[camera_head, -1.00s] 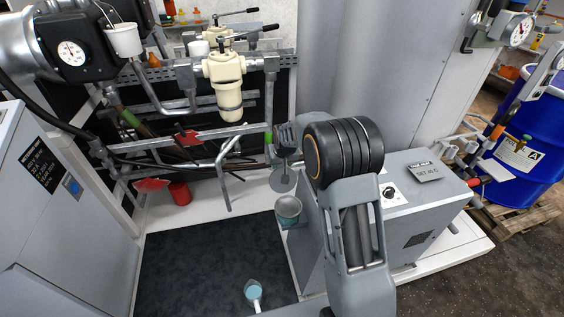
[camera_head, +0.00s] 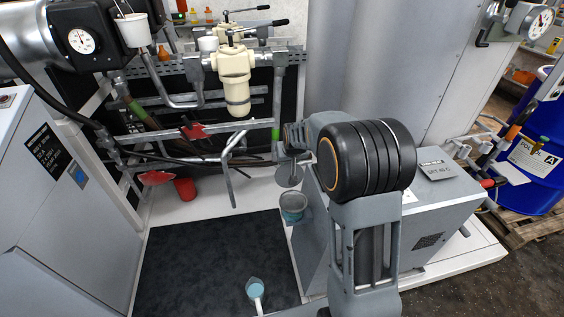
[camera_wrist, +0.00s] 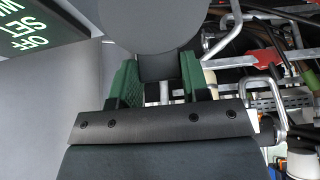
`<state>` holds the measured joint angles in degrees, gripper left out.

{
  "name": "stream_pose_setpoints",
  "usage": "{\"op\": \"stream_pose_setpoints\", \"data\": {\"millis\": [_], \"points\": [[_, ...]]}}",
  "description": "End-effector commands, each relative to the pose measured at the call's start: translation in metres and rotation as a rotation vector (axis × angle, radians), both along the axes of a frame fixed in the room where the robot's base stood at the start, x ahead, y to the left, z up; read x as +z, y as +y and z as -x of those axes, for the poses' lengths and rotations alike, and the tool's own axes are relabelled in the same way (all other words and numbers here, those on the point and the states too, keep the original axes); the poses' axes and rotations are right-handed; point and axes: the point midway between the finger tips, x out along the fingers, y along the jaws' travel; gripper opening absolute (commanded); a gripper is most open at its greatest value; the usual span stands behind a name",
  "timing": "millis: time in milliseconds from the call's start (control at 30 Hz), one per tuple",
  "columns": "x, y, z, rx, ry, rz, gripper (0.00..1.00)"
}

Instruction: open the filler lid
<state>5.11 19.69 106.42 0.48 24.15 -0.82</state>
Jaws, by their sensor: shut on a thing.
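The filler lid is a round grey disc (camera_head: 289,175), tilted up above the filler cup (camera_head: 293,207) and apart from its rim. The cup is grey with a teal inside, at the left side of the grey cabinet. In the wrist view a large grey disc (camera_wrist: 155,22), apparently the lid, fills the top centre. My gripper (camera_wrist: 160,88) has green-padded fingers closed around a dark tab at the disc's lower edge. In the head view my arm hides most of the gripper.
The grey cabinet (camera_head: 422,218) with a sign stands right of the cup. Pale filter housing (camera_head: 234,80) hangs behind.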

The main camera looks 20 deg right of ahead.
Motion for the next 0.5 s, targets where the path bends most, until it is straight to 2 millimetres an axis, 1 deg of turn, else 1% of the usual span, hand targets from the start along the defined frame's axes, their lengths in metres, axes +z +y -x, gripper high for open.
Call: {"op": "stream_pose_setpoints", "data": {"millis": [33,300,333,500], "points": [[-0.0011,0.0006,0.0034,0.000,0.008,-0.002,0.00],[-0.0012,0.0013,0.0042,0.001,0.013,-0.001,0.00],[-0.0013,0.0014,0.0042,0.001,0.013,-0.001,0.45],[-0.0010,0.0017,0.0036,0.001,0.011,-0.001,0.61]]}}
